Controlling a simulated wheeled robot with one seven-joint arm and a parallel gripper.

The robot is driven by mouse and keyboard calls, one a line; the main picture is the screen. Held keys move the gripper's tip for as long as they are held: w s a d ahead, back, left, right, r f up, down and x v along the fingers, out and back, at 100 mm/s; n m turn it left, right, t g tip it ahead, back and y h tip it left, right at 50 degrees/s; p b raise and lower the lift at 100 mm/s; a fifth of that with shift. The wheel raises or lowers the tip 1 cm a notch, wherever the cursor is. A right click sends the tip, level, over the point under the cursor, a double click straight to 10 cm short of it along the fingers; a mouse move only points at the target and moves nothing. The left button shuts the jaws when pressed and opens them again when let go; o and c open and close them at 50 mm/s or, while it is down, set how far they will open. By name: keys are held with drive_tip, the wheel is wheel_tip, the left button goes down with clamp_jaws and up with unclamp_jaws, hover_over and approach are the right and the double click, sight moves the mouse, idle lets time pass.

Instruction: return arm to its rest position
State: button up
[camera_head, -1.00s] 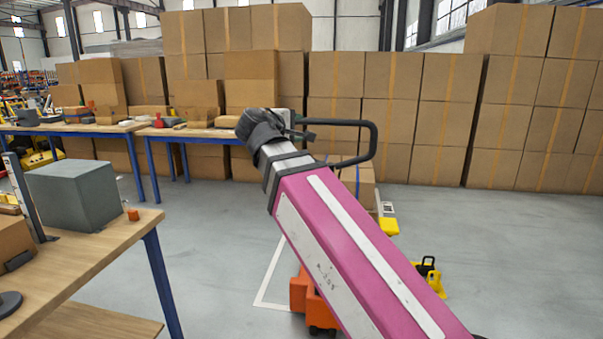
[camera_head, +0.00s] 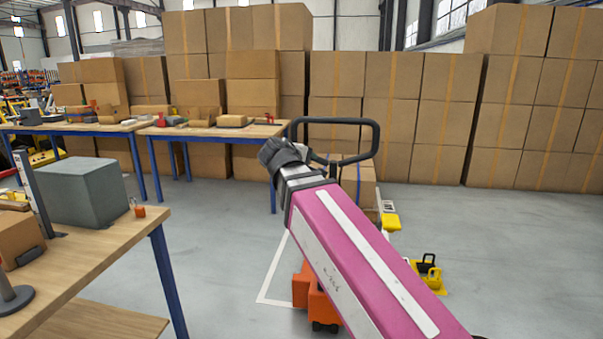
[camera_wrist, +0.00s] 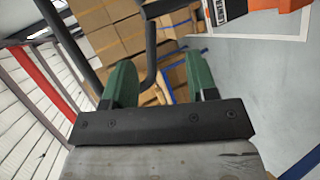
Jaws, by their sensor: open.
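In the wrist view my gripper (camera_wrist: 160,78) shows two green fingers standing well apart, with nothing between them. The view is strongly tilted. Beyond the fingers are stacked cartons and a dark handle bar. In the head view my pink and white arm reaches up from the lower right. Its dark wrist end is near the middle of the picture, just left of the loop handle. The fingers cannot be made out there.
A black loop handle (camera_head: 375,140) rises right behind my wrist, above an orange pallet jack (camera_head: 325,305). A wooden workbench (camera_head: 110,258) with a grey box (camera_head: 80,192) stands at left. Carton stacks (camera_head: 390,100) line the back. The floor at right is mostly clear.

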drive_tip(key=d+f+m+g+y, duration=0.1)
drive_tip(key=d+f+m+g, duration=0.3)
drive_tip(key=f, duration=0.8)
drive_tip(key=d+f+g+y, duration=0.2)
drive_tip(key=d+f, duration=0.4)
drive_tip(key=f, duration=0.6)
drive_tip(key=s+d+f+m+g+y, duration=0.1)
drive_tip(key=s+d+f+m, duration=0.1)
drive_tip(key=f, duration=0.4)
drive_tip(key=s+d+f+m+g+y, duration=0.2)
drive_tip(key=s+f, duration=0.2)
drive_tip(key=f, duration=0.3)
drive_tip(key=s+d+f+m+g+y, duration=0.1)
drive_tip(key=s+d+f+m, duration=0.2)
drive_tip(key=f, duration=0.4)
drive_tip(key=shift+s+g, duration=0.15)
drive_tip(key=shift+g, duration=0.15)
drive_tip(key=shift+c, duration=0.4)
